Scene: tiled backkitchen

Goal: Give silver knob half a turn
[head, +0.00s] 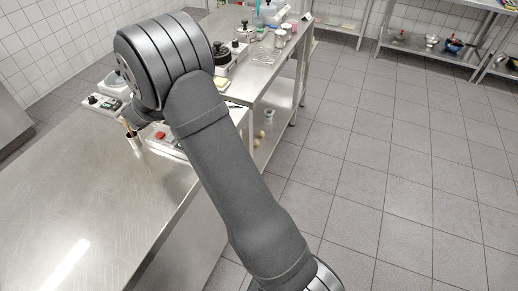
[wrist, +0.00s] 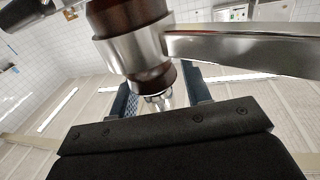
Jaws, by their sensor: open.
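In the wrist view my gripper (wrist: 160,90) is open, with one blue finger on each side of the picture's middle. A dark brown turned piece (wrist: 150,80) with a bright silver collar (wrist: 135,50) fills the top middle. Its narrow silver end (wrist: 158,101) shows between the fingers, with gaps visible at both sides. I cannot tell for sure whether this silver part is the silver knob. A broad flat silver bar (wrist: 245,48) runs from the collar to the right. In the head view my arm hides most of the gripper and whatever is at it.
A steel worktop (head: 75,205) lies at the left, its front clear. A small metal cup (head: 134,142) and a small black-and-white device (head: 102,103) stand towards its far end. A second bench (head: 262,78) behind carries several items. The tiled floor (head: 375,185) at right is open.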

